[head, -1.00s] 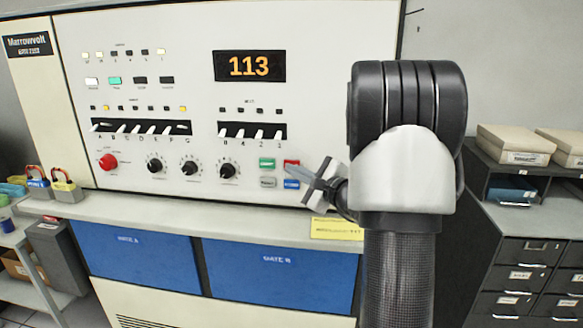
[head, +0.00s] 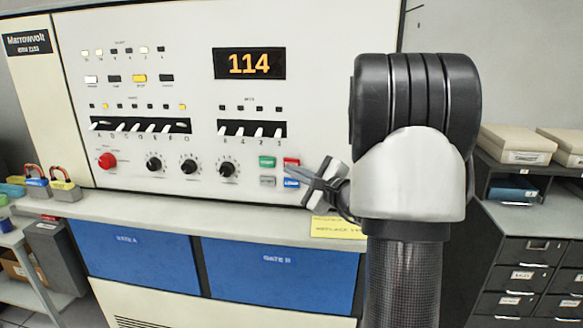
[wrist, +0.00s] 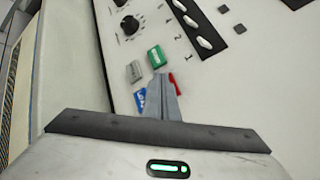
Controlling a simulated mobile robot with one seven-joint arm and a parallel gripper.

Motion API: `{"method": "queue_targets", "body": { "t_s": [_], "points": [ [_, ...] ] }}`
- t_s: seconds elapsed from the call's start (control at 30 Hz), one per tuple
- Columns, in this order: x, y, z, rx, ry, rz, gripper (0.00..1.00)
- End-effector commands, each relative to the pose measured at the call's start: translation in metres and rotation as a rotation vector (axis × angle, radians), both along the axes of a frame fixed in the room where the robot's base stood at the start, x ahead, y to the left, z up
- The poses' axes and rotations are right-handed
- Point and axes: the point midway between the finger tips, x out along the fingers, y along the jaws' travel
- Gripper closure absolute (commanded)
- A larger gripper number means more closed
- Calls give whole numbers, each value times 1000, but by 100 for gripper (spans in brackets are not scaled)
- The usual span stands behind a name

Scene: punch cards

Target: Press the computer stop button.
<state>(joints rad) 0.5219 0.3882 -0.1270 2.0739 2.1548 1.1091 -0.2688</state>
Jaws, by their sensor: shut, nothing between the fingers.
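The computer's white panel (head: 200,60) carries a cluster of push buttons at its lower right. The red button (head: 291,161) is top right, partly covered by my gripper in the wrist view (wrist: 173,81). The green button (head: 267,161) is left of it, with the grey button (head: 267,181) below green. The blue button (head: 291,183) is below red. My gripper (head: 288,171) is shut and empty, its tips close to the red button; I cannot tell if they touch. The tips also show in the wrist view (wrist: 160,76). An amber lamp (head: 139,78) is lit; the display (head: 249,64) reads 114.
A big red round knob (head: 107,160), dials (head: 227,170) and rows of white switches (head: 252,130) are on the panel. A ledge (head: 180,212) with a yellow note (head: 338,227) runs below. Filing drawers (head: 530,275) stand at the right.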

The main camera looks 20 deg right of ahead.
Motion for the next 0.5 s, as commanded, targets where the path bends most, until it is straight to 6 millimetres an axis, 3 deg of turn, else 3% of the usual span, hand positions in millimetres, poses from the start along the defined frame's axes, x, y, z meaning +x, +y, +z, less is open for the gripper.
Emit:
{"method": "queue_targets", "body": {
  "t_s": [0.27, 0.5],
  "points": [
    [-1, 1, 0, 0, 1, 1, 100],
    [-19, 13, -2, 0, 0, 0, 100]
  ]
}}
